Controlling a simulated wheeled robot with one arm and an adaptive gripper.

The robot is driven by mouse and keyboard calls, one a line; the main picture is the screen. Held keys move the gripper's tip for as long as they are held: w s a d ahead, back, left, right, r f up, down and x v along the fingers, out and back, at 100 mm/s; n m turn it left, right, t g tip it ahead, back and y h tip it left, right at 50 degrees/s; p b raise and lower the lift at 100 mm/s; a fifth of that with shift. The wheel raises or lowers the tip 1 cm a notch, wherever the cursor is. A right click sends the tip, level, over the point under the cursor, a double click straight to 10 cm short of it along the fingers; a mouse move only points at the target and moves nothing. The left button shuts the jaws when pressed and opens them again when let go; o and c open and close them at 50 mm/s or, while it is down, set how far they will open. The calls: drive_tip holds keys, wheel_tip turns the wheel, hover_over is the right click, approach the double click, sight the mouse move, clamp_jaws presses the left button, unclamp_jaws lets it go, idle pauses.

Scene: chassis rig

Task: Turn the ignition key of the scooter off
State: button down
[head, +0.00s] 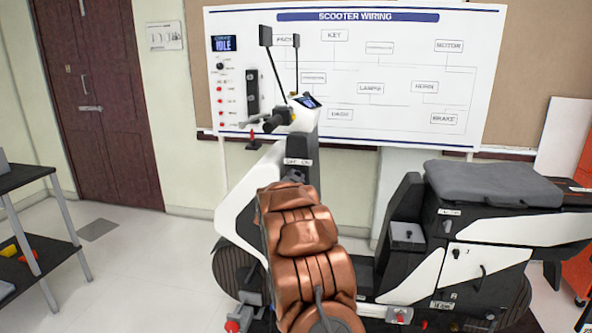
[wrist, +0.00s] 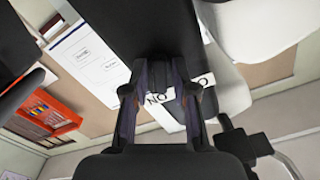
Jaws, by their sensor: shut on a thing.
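The white and black scooter (head: 238,205) stands across the head view, with its front column at the centre left. A white switch label (head: 298,162) is on the column; the wrist view shows this label (wrist: 165,98) upside down, with "ON" readable behind the fingers. My gripper (head: 294,178) is at the column just below the label, mostly hidden by my copper arm in the head view. In the wrist view my gripper (wrist: 162,66) has its fingertips close together against the black panel, shut on the ignition key. The key is hidden between the fingertips, so its angle cannot be told.
The handlebar (head: 270,118) with mirrors rises above the column. The seat (head: 490,184) and a side panel (head: 484,262) are to the right. A wiring board (head: 400,60) stands behind. A dark shelf (head: 22,178) is at the left, with clear floor between.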

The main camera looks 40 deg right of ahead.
drive_tip(key=shift+n+p, duration=1.95)
drive_tip(key=shift+n, duration=0.55)
drive_tip(key=shift+f, duration=0.1)
drive_tip(key=c, duration=1.2)
unclamp_jaws()
drive_tip(key=shift+o, duration=0.2)
drive_tip(key=shift+s+a, duration=0.1)
drive_tip(key=v, duration=1.1)
drive_tip(key=shift+s+a, duration=0.2)
drive_tip(key=shift+a, duration=0.15)
